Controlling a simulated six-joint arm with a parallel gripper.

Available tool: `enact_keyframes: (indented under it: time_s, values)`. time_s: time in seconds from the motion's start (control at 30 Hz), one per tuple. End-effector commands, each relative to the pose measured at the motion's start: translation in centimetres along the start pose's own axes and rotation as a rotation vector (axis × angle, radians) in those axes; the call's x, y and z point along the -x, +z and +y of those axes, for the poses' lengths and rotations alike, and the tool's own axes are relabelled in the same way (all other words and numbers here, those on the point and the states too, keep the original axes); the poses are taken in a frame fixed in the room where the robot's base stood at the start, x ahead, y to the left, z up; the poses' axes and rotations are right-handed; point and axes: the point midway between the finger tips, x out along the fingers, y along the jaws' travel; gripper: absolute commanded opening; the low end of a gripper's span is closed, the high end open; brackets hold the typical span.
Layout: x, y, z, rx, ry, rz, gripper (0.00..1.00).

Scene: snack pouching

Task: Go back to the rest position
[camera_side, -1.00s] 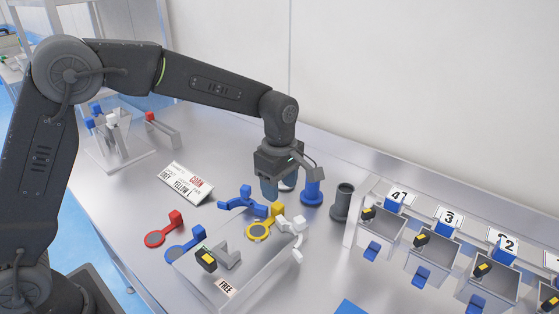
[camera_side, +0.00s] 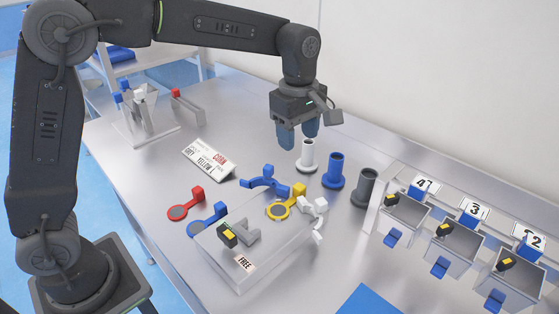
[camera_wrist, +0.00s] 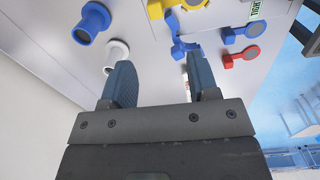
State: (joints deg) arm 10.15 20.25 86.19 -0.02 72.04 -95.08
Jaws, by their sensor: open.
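My gripper (camera_side: 298,137) is open and empty, raised above the metal table in the side view. Its two blue fingers stand apart in the wrist view (camera_wrist: 162,85), with nothing between them. In the side view it hangs behind the blue scoop-like tool (camera_side: 264,183) and close above the white cylinder (camera_side: 307,157) in the picture. The white cylinder also shows beside the left finger in the wrist view (camera_wrist: 117,52).
A blue cylinder (camera_side: 334,172) and a dark grey cylinder (camera_side: 364,188) stand to the right. Numbered bins (camera_side: 405,212) line the right side. A label card (camera_side: 208,160) lies left.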

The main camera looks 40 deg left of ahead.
Motion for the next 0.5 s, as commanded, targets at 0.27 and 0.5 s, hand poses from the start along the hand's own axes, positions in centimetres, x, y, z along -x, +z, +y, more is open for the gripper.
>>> enact_keyframes:
  time_s: [0.27, 0.5]
  values:
    - [5.0, -3.1, -8.4, -0.489, 0.162, 0.038, 0.55]
    - [5.5, -4.9, -16.8, -0.96, 0.284, 0.165, 0.55]
